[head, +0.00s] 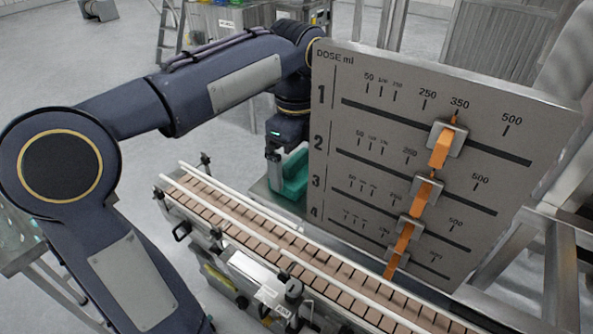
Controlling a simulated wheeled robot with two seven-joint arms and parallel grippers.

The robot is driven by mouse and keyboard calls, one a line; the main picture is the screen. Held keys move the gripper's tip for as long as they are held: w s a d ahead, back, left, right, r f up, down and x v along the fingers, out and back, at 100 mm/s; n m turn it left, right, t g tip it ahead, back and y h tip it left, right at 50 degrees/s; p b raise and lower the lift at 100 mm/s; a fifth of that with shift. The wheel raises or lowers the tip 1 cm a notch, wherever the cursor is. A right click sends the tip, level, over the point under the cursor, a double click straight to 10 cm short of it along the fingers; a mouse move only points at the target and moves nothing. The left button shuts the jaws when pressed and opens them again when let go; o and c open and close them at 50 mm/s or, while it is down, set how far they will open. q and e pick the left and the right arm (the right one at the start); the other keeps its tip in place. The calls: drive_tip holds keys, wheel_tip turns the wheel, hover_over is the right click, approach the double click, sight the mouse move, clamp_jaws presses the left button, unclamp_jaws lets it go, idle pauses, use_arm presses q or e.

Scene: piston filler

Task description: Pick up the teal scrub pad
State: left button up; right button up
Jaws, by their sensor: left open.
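My left gripper (275,172) points down at the pad's left side, with a finger showing beside the pad. The gripper is open. I cannot tell whether it touches the pad. My right gripper is not in view.
The dose panel (335,188) with orange-marked sliders stands close to the right of my left gripper. A conveyor (240,216) with white guide rails runs in front of it. A stepladder (170,30) stands at the back.

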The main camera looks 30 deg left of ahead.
sight(296, 157)
use_arm(q)
drive_tip(key=shift+f, duration=0.2)
drive_tip(key=c, duration=0.7)
wheel_tip(296, 157, up, 10)
drive_tip(key=shift+r+p, duration=0.1)
drive_tip(key=shift+p, duration=0.25)
drive_tip(key=o, duration=0.3)
drive_tip(key=shift+c, duration=1.1)
drive_tip(key=shift+s, duration=0.1)
